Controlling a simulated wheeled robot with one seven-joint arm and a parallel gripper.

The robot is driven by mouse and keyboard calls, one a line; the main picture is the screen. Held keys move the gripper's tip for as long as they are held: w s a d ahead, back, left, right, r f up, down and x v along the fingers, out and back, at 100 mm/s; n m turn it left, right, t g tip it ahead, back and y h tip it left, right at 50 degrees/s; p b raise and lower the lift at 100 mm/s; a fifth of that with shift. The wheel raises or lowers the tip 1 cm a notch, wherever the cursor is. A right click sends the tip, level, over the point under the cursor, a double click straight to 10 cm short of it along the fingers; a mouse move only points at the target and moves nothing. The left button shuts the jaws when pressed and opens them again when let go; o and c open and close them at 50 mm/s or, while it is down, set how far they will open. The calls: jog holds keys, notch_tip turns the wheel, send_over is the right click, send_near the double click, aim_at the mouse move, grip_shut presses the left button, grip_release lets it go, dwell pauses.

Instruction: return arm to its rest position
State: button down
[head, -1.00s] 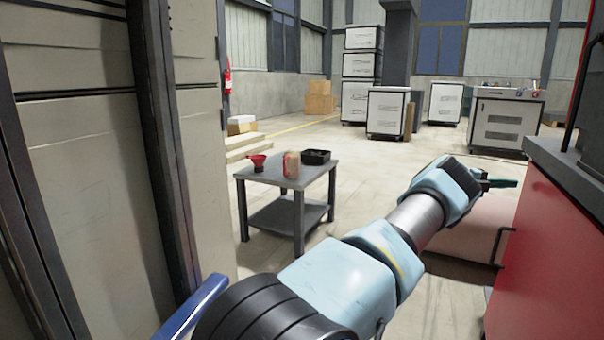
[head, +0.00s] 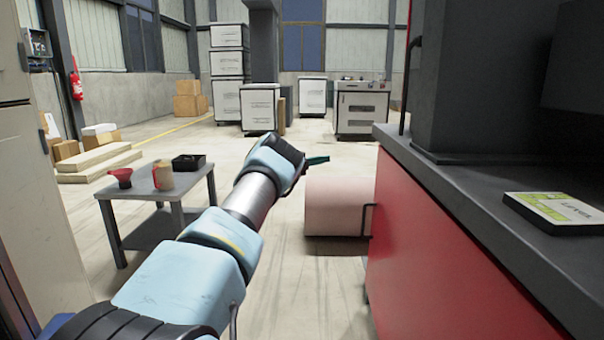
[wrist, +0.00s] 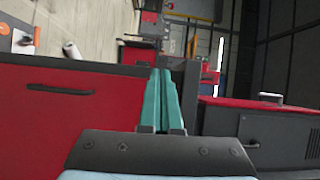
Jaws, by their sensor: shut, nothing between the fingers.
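My gripper (head: 318,160) is at the end of my light-blue arm, which reaches forward in the head view. It is held in the air, left of the red cabinet. In the wrist view its two teal fingers (wrist: 161,101) lie close together, shut with nothing between them. The wrist view looks past the fingers toward red drawers and a dark machine.
A red cabinet (head: 440,265) with a dark top stands close on the right, bearing a green-and-white box (head: 553,211). A grey table (head: 138,197) holds a red funnel-like cup (head: 121,177), a jar (head: 163,176) and a black tray (head: 189,161).

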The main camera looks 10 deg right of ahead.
jog(key=w+a+r+n+t+y, duration=0.3)
jog(key=a+r+n+t, duration=0.15)
jog(key=a, duration=0.35)
jog(key=w+a+r+n+t+y, duration=0.3)
jog(key=a+n+t+y, duration=0.1)
jog(key=a+n, duration=0.25)
jog(key=s+a+n+t+y, duration=0.1)
jog(key=s+a+n+y, duration=0.2)
jog(key=a+n+y, duration=0.55)
jog(key=s+a+f+n+g+y, duration=0.1)
jog(key=s+a+f+n+g, duration=0.25)
jog(key=s, duration=0.65)
jog(key=s+a+f+n+g+y, duration=0.1)
jog(key=s+a+f+n+g, duration=0.25)
jog(key=s, duration=0.55)
jog(key=s+d+f+n+g, duration=0.1)
jog(key=s+f+n+g, duration=0.15)
jog(key=s, duration=1.35)
jog(key=s+f+n+g, duration=0.1)
jog(key=s+f+g, duration=0.25)
jog(key=s, duration=1.25)
notch_tip(320, 180, up, 32)
jog(key=s+g+p, duration=0.1)
jog(key=p, duration=2.9)
jog(key=shift+s+d+f+p, duration=0.15)
jog(key=shift+d+f+p, duration=0.05)
jog(key=shift+p, duration=0.15)
jog(key=shift+h, duration=0.25)
